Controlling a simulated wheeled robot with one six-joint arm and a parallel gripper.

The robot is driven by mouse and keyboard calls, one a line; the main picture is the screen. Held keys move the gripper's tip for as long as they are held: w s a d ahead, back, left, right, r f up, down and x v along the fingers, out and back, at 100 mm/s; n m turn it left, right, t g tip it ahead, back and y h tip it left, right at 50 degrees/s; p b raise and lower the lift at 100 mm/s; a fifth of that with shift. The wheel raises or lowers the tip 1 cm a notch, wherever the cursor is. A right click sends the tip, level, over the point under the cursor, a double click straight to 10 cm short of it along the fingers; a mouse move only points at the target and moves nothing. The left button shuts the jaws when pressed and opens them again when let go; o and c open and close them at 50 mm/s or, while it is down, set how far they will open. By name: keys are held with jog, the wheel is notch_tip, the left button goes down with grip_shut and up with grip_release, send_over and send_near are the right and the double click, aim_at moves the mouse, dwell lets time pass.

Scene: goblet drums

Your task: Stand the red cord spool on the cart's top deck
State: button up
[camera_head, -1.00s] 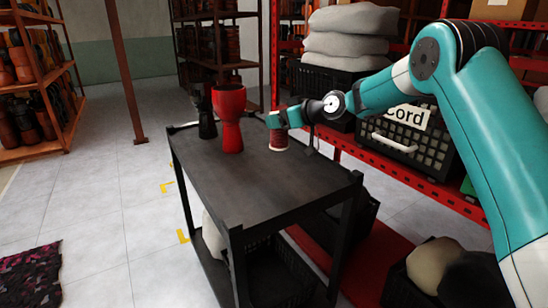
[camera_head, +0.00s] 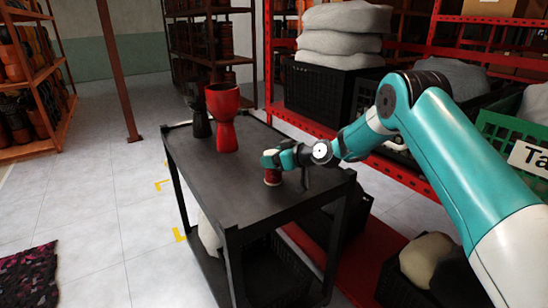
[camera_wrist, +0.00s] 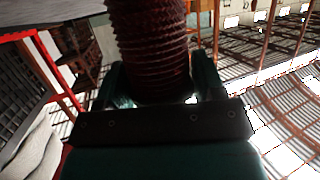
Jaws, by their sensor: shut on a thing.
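The red cord spool (camera_head: 272,178) is at the right part of the cart's dark top deck (camera_head: 225,190), upright, with its lower end at or very near the deck; I cannot tell if it touches. My gripper (camera_head: 270,160) is shut on its upper part and hides the top. In the wrist view the spool (camera_wrist: 150,45) shows large, its ribbed dark red cord between the two fingers of my gripper (camera_wrist: 155,85).
A red goblet drum (camera_head: 222,120) and a black one (camera_head: 198,115) stand at the deck's far left. The front of the deck is clear. Red shelving with black crates (camera_head: 320,95) and a green crate (camera_head: 515,140) is behind and right.

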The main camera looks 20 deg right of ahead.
jog(key=shift+f, duration=0.1)
jog(key=o, duration=1)
